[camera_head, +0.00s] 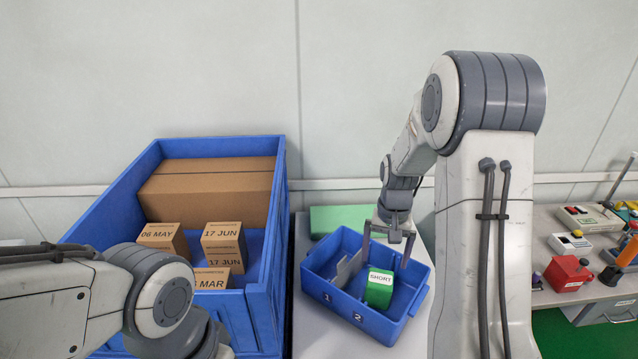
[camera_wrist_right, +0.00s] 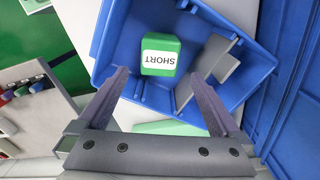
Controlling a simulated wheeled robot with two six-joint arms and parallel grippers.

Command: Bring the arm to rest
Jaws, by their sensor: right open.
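My right gripper (camera_head: 388,242) is open and empty above the small blue tray (camera_head: 345,313). Its two fingers (camera_wrist_right: 165,105) also show spread apart in the right wrist view. A green block labelled SHORT (camera_head: 378,289) sits in the tray's compartment marked 2, below the fingers and apart from them. The block also shows in the right wrist view (camera_wrist_right: 160,54).
A large blue crate (camera_head: 272,266) at left holds dated cardboard boxes (camera_head: 224,240) and a big carton (camera_head: 210,190). A green panel (camera_head: 335,219) lies behind the tray. A side bench at right holds a red device (camera_head: 567,273), a white device (camera_head: 569,243) and tools. A wall stands behind.

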